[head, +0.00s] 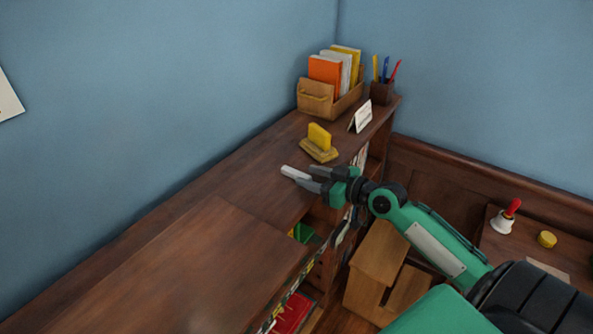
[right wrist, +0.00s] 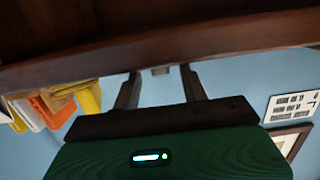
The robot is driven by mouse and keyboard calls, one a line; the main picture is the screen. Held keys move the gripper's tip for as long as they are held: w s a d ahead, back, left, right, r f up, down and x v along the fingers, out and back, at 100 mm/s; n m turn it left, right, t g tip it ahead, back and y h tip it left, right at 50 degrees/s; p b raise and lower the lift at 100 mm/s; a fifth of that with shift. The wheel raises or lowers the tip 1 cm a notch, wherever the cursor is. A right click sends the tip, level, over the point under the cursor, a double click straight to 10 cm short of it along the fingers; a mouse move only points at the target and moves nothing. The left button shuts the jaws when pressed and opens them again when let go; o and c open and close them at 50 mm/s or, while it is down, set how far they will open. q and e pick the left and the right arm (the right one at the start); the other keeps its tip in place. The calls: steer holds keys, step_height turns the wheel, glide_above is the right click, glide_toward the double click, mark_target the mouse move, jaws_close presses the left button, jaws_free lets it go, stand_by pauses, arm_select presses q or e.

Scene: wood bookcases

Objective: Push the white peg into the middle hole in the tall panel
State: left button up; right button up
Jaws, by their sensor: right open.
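The white peg (head: 291,171) is a short pale bar at the bookcase top, in the middle of the head view. My right gripper (head: 305,176) is open, with one finger on either side of the peg's near end; I cannot tell whether they touch it. In the right wrist view the open fingers (right wrist: 161,80) stand apart, with a small grey end, perhaps the peg, between them beneath a dark wooden surface. I cannot make out the tall panel or its middle hole in either view. My left gripper is not in view.
On the bookcase top (head: 225,185) stand a yellow block on a base (head: 319,140), a white folded card (head: 361,117), a book box (head: 319,103) and a pen cup (head: 382,92). The near bookcase top is clear.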

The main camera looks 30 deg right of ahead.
mark_target(301, 174)
steer(key=shift+p+x, duration=0.5)
steer(key=shift+x, duration=0.65)
steer(key=shift+w+a+f, duration=0.1)
steer(key=shift+w+a, duration=0.2)
steer(key=shift+w, duration=0.2)
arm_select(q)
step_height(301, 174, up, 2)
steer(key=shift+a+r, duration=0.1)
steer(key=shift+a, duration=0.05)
arm_select(e)
jaws_close()
